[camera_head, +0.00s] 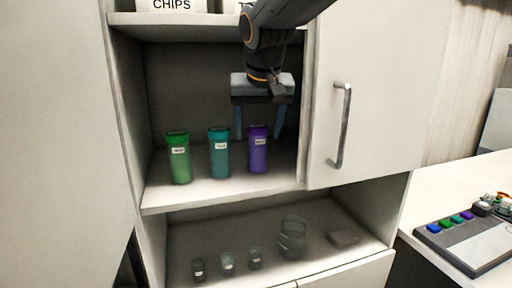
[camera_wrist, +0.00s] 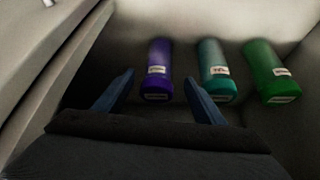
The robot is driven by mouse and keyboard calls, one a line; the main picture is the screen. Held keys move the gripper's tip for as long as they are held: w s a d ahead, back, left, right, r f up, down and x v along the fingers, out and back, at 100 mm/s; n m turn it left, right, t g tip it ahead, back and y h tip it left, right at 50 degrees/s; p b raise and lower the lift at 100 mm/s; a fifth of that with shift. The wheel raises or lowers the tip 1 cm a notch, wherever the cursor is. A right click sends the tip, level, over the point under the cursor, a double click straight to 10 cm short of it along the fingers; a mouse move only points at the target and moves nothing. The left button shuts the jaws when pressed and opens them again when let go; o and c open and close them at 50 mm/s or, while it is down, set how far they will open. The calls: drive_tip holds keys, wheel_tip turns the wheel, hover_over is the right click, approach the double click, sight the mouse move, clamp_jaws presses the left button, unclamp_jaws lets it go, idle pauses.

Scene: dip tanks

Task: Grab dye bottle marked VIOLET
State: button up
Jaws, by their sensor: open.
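The violet bottle (camera_head: 258,152) stands upright on the middle shelf of the open cabinet, the rightmost of three bottles. Its white label is too small to read surely. My gripper (camera_head: 258,136) hangs down into this shelf space with its fingers apart, around or just in front of the violet bottle. Nothing is held.
A teal bottle (camera_head: 219,155) stands just left of the violet one, close to one fingertip in the wrist view. A green bottle (camera_head: 179,160) stands farther left. The cabinet door (camera_head: 362,110) with its handle is to the right. Small jars and a glass beaker (camera_head: 292,240) sit below.

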sight(257, 144)
drive_tip(key=p+x, duration=0.1)
drive_tip(key=x, duration=0.1)
drive_tip(key=p+x, duration=0.1)
drive_tip(key=x, duration=0.2)
drive_tip(key=shift+d, duration=0.2)
drive_tip(key=shift+w+a+f+p, duration=0.15)
drive_tip(key=shift+w+f+p, duration=0.15)
drive_tip(key=shift+f, duration=0.15)
drive_tip(key=c, duration=1.3)
